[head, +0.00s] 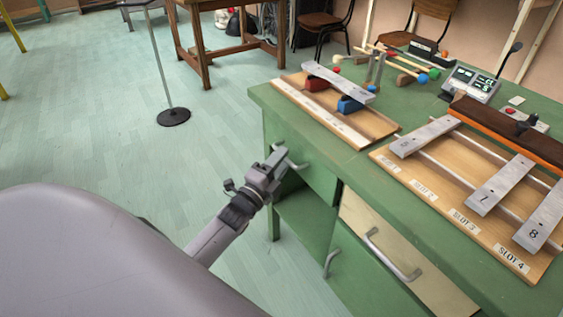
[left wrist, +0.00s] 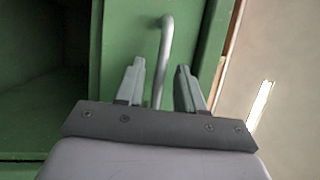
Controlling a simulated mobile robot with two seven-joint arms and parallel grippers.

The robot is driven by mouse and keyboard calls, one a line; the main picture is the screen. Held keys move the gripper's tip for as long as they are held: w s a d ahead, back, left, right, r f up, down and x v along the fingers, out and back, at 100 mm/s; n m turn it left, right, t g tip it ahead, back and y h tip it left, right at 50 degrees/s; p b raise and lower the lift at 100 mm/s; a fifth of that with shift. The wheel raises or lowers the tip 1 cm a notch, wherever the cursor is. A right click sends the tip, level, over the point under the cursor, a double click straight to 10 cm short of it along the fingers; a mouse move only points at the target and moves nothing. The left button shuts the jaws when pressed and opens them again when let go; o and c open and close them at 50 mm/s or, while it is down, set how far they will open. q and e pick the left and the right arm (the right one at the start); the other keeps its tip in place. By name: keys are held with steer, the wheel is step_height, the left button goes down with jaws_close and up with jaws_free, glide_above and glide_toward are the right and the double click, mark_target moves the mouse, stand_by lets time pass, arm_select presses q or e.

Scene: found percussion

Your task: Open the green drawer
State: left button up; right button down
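The green drawer (head: 316,172) is in the upper left front of the green desk, and its front looks flush. Its grey bar handle (head: 297,165) is partly hidden by my left gripper (head: 275,160). In the left wrist view, the handle (left wrist: 166,45) runs down between the two fingers of my left gripper (left wrist: 160,82), against the green front (left wrist: 125,35). My right gripper is not in view.
Below the drawer is an open compartment (head: 305,218). Beside it are a cream drawer (head: 365,222) and a green door (head: 350,275), each with a grey handle. Wooden bar instruments, mallets and a small device (head: 472,83) lie on the desk top (head: 345,160). The floor to the left is mostly clear.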

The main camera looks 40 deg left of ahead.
arm_select(q)
steer(key=shift+w, duration=0.25)
jaws_close()
steer(key=shift+s, duration=0.15)
steer(key=s+a+p, duration=0.3)
steer(key=s+a, duration=0.2)
steer(key=s, duration=0.7)
steer(key=s+a+p, duration=0.3)
steer(key=s+a, duration=0.2)
steer(key=s, duration=0.7)
steer(key=shift+s+p, duration=0.15)
steer(key=shift+p, duration=0.15)
